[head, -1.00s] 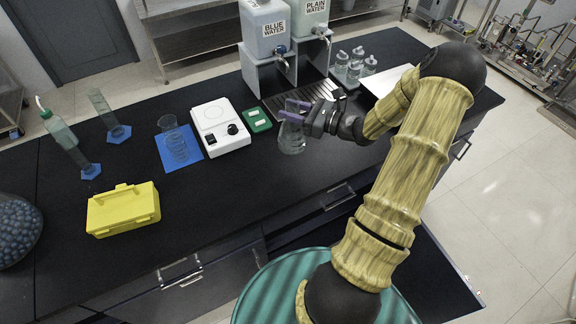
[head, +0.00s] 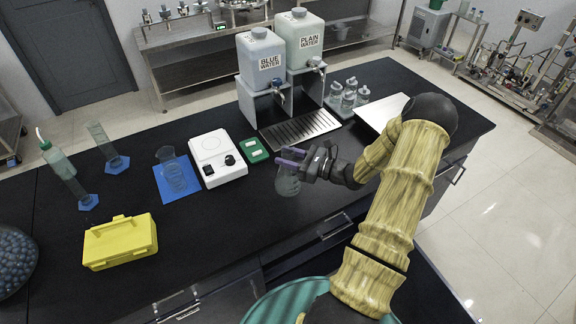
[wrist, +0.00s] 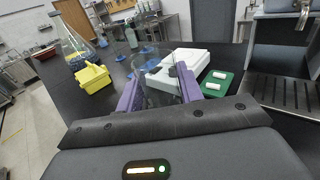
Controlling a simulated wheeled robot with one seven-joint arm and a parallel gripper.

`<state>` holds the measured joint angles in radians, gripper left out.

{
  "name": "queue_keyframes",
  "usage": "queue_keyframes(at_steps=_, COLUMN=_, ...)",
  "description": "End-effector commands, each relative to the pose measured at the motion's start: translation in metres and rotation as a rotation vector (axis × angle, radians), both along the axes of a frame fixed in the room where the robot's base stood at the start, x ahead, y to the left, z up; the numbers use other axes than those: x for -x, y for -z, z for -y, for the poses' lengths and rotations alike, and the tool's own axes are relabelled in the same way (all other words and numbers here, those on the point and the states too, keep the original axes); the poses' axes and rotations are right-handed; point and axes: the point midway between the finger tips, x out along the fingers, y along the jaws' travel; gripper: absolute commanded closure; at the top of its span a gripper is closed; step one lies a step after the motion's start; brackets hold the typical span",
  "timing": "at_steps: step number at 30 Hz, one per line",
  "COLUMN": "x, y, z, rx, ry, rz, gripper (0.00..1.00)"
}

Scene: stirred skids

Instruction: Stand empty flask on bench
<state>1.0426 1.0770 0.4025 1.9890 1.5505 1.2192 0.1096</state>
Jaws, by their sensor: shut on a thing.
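A clear glass flask (head: 287,182) is in my gripper (head: 290,158), above the front part of the black bench (head: 330,180). In the head view the purple fingers are shut around the flask's upper part. The flask looks upright, and I see no coloured liquid in it. I cannot tell whether its base touches the bench. In the wrist view the see-through flask (wrist: 160,92) shows faintly between the purple fingers (wrist: 160,93).
A white stirrer (head: 217,157), a green tray (head: 253,150) with white bars, and a beaker (head: 172,168) on a blue mat stand left. The BLUE WATER (head: 262,60) and PLAIN WATER (head: 299,40) tanks stand behind a drip grate (head: 300,128). A yellow case (head: 120,241) sits front left.

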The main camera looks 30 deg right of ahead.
Motion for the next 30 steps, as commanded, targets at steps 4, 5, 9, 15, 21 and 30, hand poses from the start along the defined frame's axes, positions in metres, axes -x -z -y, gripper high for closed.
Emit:
queue_keyframes(at_steps=4, x=0.000, y=0.000, z=0.001, rx=-0.001, ry=0.001, rz=0.001, gripper=1.00)
queue_keyframes(at_steps=5, x=0.000, y=0.000, z=0.001, rx=-0.001, ry=0.001, rz=0.001, gripper=1.00)
queue_keyframes(at_steps=9, x=0.000, y=0.008, z=0.001, rx=-0.004, ry=0.002, rz=-0.002, gripper=1.00)
queue_keyframes(at_steps=15, x=0.000, y=0.033, z=0.000, rx=-0.004, ry=0.000, rz=0.000, gripper=1.00)
queue_keyframes(at_steps=21, x=0.000, y=0.041, z=0.000, rx=0.000, ry=0.001, rz=0.001, gripper=1.00)
queue_keyframes(at_steps=30, x=0.000, y=0.045, z=0.000, rx=0.000, ry=0.001, rz=0.000, gripper=0.61)
